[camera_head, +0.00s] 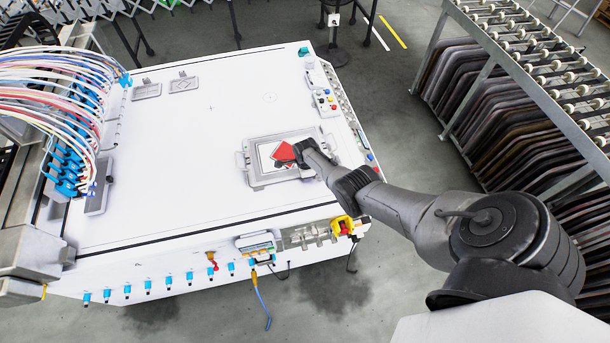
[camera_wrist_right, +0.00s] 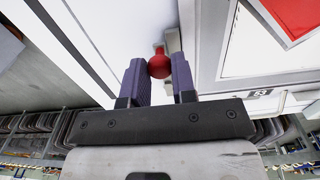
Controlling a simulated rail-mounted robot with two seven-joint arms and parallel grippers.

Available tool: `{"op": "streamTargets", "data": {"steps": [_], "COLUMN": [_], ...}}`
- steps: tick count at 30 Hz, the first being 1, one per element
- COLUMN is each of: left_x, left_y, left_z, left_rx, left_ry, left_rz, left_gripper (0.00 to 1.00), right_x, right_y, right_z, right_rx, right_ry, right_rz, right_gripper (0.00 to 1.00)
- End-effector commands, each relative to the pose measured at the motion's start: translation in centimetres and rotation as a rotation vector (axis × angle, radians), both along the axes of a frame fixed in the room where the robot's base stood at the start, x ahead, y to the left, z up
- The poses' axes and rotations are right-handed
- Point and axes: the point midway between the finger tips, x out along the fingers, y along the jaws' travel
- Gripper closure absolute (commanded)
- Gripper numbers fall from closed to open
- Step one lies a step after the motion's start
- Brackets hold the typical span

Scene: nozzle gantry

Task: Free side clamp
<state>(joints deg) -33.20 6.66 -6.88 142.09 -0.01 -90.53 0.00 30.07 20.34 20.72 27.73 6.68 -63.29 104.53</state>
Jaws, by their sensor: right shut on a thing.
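A metal frame (camera_head: 262,182) is set in the white table top and holds a white sheet with a red shape (camera_head: 283,155). A clamp (camera_head: 242,160) shows at its left side. My right gripper (camera_head: 304,160) is over the frame's right side and covers part of it. In the right wrist view my right gripper (camera_wrist_right: 159,76) has its two fingers shut on a red ball knob (camera_wrist_right: 158,66). The knob sits on a small clamp beside the frame, which is mostly hidden behind the knob and fingers. My left gripper is in neither view.
Many coloured hoses (camera_head: 60,90) run to blue fittings at the left of the table. A button panel (camera_head: 325,100) lies at the right edge. A rack of dark panels (camera_head: 500,110) stands at the right. The table's middle is clear.

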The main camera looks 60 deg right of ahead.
Motion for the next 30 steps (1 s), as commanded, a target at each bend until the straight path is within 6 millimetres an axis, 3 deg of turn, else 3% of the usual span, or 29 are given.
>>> {"op": "streamTargets", "data": {"steps": [9,17,20,30], "left_x": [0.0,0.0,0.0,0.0], "left_y": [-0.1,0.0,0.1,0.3], "left_z": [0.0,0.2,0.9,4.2], "left_rx": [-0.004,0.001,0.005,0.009], "left_ry": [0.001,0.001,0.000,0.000], "left_rz": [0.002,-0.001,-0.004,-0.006], "left_gripper": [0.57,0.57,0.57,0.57], "right_x": [0.0,0.0,0.0,0.0], "right_y": [-0.1,0.0,-0.1,0.0], "right_z": [-0.1,0.3,1.2,7.2], "right_rx": [-0.001,-0.001,-0.001,-0.001], "right_ry": [-0.001,-0.002,-0.003,-0.004], "right_rz": [-0.001,0.000,0.000,0.001], "right_gripper": [0.49,0.49,0.49,0.49]}}
